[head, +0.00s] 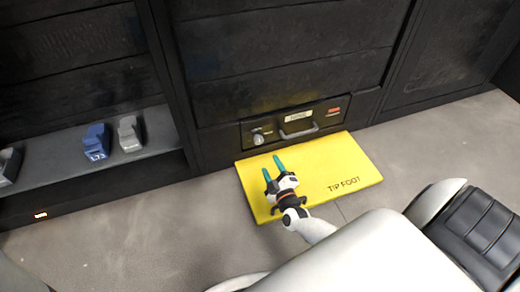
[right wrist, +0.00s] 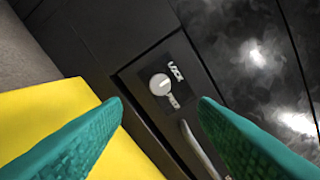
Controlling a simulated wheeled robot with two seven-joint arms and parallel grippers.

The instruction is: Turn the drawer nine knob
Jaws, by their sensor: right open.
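The drawer (head: 297,122) is a dark low panel in the cabinet front, with a silver handle (head: 299,131) and a white label plate (head: 299,117). Its knob (head: 258,137) is a small silver piece at the drawer's left end. In the right wrist view the knob (right wrist: 161,84) is round and silver with a short bar, with white lettering beside it. My right gripper (head: 273,164) has teal fingers, open and empty, in front of and below the knob. In the right wrist view its fingers (right wrist: 160,112) stand apart, with the knob beyond the gap, not touched. My left gripper is not in view.
A yellow board (head: 345,174) marked with black lettering lies on the floor before the drawer, under my right gripper. A shelf (head: 60,160) at the left holds a blue item (head: 96,142) and a grey item (head: 130,134). Grey floor (head: 150,235) is clear at the left.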

